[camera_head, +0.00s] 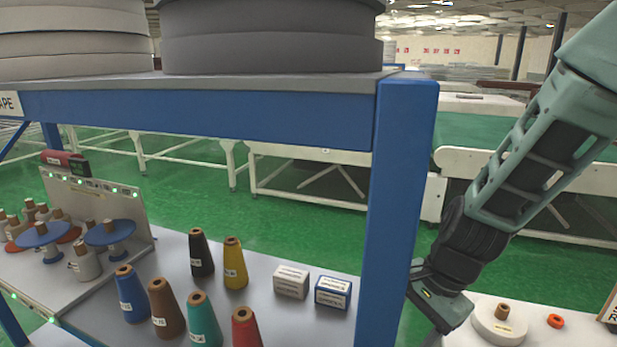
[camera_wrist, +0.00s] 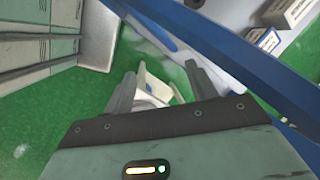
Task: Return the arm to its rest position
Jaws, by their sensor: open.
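My arm reaches in from the upper right of the head view, and my gripper (camera_head: 440,300) hangs low beside the blue rack post (camera_head: 398,200), on its right. In the wrist view my gripper (camera_wrist: 164,80) has its two grey fingers spread apart, with nothing held between them. A pale object (camera_wrist: 155,88) shows beyond the fingers above the green floor; I cannot tell what it is. Whether my gripper touches the post cannot be told.
Left of the post, a grey shelf (camera_head: 265,318) holds several thread cones and two small boxes (camera_head: 333,291). An upper shelf with a blue beam (camera_head: 200,118) carries large round rolls. A white spool (camera_head: 498,325) stands on a surface at lower right. Green floor (camera_head: 300,205) is open behind.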

